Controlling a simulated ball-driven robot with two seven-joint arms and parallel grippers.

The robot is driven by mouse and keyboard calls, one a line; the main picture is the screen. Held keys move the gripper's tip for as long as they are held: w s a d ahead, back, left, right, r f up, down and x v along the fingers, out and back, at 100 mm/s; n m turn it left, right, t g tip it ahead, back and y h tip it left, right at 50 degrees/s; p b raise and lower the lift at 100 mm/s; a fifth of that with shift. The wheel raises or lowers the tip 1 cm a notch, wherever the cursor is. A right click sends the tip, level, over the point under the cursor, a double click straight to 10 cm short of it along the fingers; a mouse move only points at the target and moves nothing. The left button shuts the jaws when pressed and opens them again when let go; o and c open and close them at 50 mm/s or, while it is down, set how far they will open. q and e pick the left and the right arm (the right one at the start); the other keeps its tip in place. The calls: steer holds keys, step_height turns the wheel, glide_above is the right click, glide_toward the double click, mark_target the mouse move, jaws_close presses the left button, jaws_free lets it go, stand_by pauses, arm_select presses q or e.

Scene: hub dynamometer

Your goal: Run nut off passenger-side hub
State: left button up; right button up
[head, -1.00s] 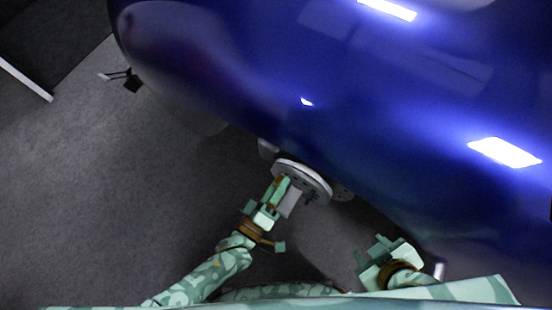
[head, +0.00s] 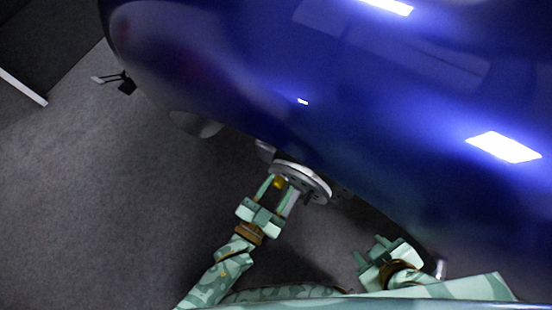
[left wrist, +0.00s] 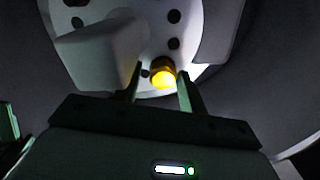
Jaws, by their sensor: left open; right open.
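The hub (head: 312,180) is a pale grey disc with dark holes under the side of the blue car; its face also fills the top of the left wrist view (left wrist: 190,18). A yellow nut (head: 279,183) is on the hub face, low on the disc in the left wrist view (left wrist: 162,72). My left gripper (head: 277,190) is open in front of the hub. In the left wrist view its fingertips (left wrist: 160,80) stand on either side of the nut; I cannot tell whether they touch it. My right gripper (head: 366,246) is open and empty, lower right of the hub.
The blue car body (head: 230,60) overhangs the hub and fills the upper right. A pale block-like part (left wrist: 98,50) juts from the hub beside the nut. Grey floor (head: 110,200) is clear at left.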

arm_select(q)
jaws_close()
steer(key=shift+s+r+n+p, duration=0.1)
steer(key=shift+n+p, duration=0.2)
steer(key=shift+n, duration=1.7)
steer(key=shift+s, duration=0.2)
steer(key=p+v, duration=0.1)
steer(key=v, duration=0.4)
steer(key=shift+s+a, duration=0.15)
steer(key=shift+a, duration=0.15)
